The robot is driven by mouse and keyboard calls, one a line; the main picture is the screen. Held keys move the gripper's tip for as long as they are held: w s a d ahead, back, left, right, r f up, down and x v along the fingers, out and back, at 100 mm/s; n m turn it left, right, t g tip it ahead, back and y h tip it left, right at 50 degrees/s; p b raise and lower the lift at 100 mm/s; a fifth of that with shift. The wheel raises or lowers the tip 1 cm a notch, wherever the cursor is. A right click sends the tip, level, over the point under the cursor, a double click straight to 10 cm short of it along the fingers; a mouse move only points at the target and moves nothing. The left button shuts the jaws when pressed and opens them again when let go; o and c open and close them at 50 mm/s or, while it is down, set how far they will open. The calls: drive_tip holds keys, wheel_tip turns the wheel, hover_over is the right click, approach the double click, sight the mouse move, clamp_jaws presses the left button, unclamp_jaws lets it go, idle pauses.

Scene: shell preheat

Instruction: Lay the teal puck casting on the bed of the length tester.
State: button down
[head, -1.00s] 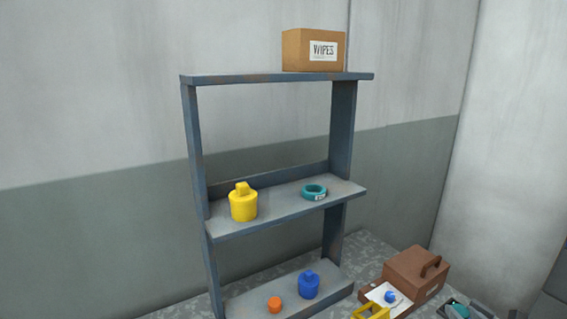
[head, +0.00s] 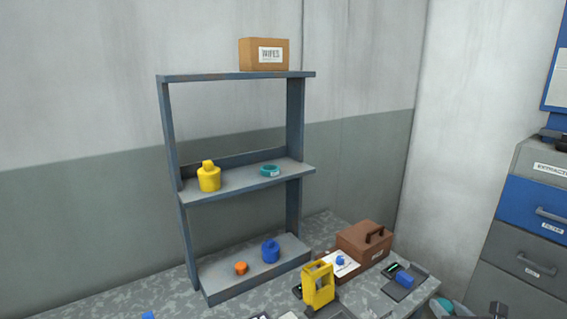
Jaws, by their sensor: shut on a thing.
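My gripper (head: 458,311) is at the bottom right edge of the head view, mostly cut off by the frame. It is shut on a teal piece, the puck casting (head: 440,305), of which only a small part shows. It is right of the bench's front right corner in the picture. On the bench, a dark plate (head: 412,288) carries a blue block and a small green display. A yellow frame-like device (head: 318,287) stands to its left. No label tells which of these is the length tester.
A blue-grey shelf (head: 240,188) holds a yellow weight (head: 209,178), a teal ring (head: 270,171), a blue weight (head: 270,251) and an orange piece (head: 240,268). A brown handled box (head: 363,240) and a white plate (head: 346,268) are on the bench. Drawers (head: 535,215) stand right.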

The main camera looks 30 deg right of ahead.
drive_tip(key=shift+s+d+r, duration=0.1)
drive_tip(key=shift+d+r, duration=0.2)
drive_tip(key=shift+r, duration=0.4)
drive_tip(key=w+a+f+n+t+y+b, duration=0.15)
drive_tip(key=w+a+f, duration=0.35)
drive_tip(key=a, duration=0.5)
drive_tip(key=w+a+f+n+y+b, duration=0.2)
drive_tip(key=a+f, duration=0.4)
drive_tip(key=a, duration=0.4)
drive_tip(key=a+f+n+y+b, duration=0.1)
drive_tip(key=a+f, duration=0.2)
drive_tip(key=a, duration=0.4)
drive_tip(key=s+a+f+n+y+b, duration=0.1)
drive_tip(key=a+f, duration=0.3)
drive_tip(key=a, duration=0.3)
drive_tip(key=s+a+f+n+t+y+b, duration=0.1)
drive_tip(key=a+f+y, duration=0.1)
drive_tip(key=a, duration=0.6)
drive_tip(key=shift+s+f, duration=0.15)
drive_tip(key=shift+f, duration=0.6)
